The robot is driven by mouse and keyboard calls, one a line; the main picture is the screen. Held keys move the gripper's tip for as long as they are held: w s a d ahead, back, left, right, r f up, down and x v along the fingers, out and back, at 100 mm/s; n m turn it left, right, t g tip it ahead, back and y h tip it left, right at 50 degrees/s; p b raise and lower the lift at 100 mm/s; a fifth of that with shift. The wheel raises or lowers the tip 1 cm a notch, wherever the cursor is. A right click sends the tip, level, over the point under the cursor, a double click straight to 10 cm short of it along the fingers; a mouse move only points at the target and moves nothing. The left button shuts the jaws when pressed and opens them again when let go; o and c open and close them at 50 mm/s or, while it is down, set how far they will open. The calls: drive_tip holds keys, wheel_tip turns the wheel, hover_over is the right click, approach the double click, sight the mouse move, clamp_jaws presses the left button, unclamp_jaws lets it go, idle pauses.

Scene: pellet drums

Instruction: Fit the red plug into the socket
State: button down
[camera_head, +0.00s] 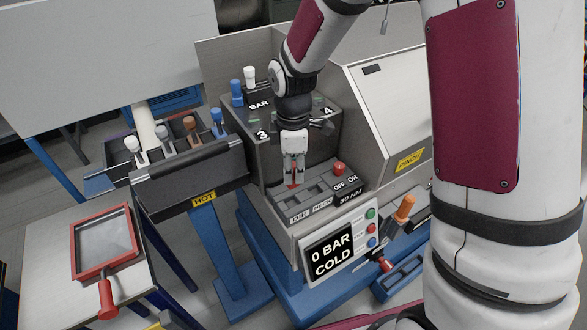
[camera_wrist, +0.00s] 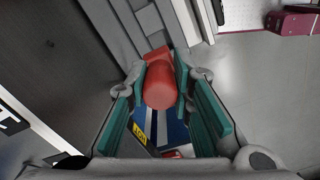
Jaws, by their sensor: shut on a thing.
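The red plug (camera_wrist: 160,84) sits between the fingers of my gripper (camera_wrist: 160,75) in the wrist view, a rounded red end towards the camera. In the head view my gripper (camera_head: 293,178) points down over the grey panel with recesses (camera_head: 283,201) at the front of the machine. A little red of the plug (camera_head: 293,186) shows between and below the fingers. The fingers are shut on it. Its lower end is close to the recesses; I cannot tell whether it touches or enters one. The socket is not clearly made out; my gripper may hide it.
A red knob (camera_head: 339,168) stands right of my gripper by the OFF/ON label. A display (camera_head: 331,250) reads 0 BAR COLD. The HOT rack (camera_head: 190,175) with several handled tools stands left. A red-framed tray (camera_head: 104,243) lies on the left table. A sloped cover (camera_head: 392,95) rises right.

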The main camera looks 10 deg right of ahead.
sight(293, 185)
drive_tip(key=shift+f+b, duration=0.6)
drive_tip(key=shift+f, duration=2.25)
drive_tip(key=shift+f, duration=1.6)
drive_tip(key=c, duration=1.3)
unclamp_jaws()
drive_tip(key=shift+c, duration=0.2)
wheel_tip(293, 185, up, 12)
drive_tip(key=s+d+r+m+t+b, duration=0.1)
drive_tip(key=s+d+r+m+t, duration=0.1)
drive_tip(key=s+r+m, duration=0.6)
drive_tip(key=s+d+r+m+t+b, duration=0.2)
drive_tip(key=s+d+r+m+t, duration=0.1)
drive_tip(key=s+d+r+m, duration=0.2)
wheel_tip(293, 185, up, 4)
drive_tip(key=s+m, duration=0.2)
drive_tip(key=m, duration=0.1)
drive_tip(key=shift+s+f+m+t, duration=0.2)
drive_tip(key=shift+s+m+t, duration=0.1)
drive_tip(key=shift+s, duration=0.1)
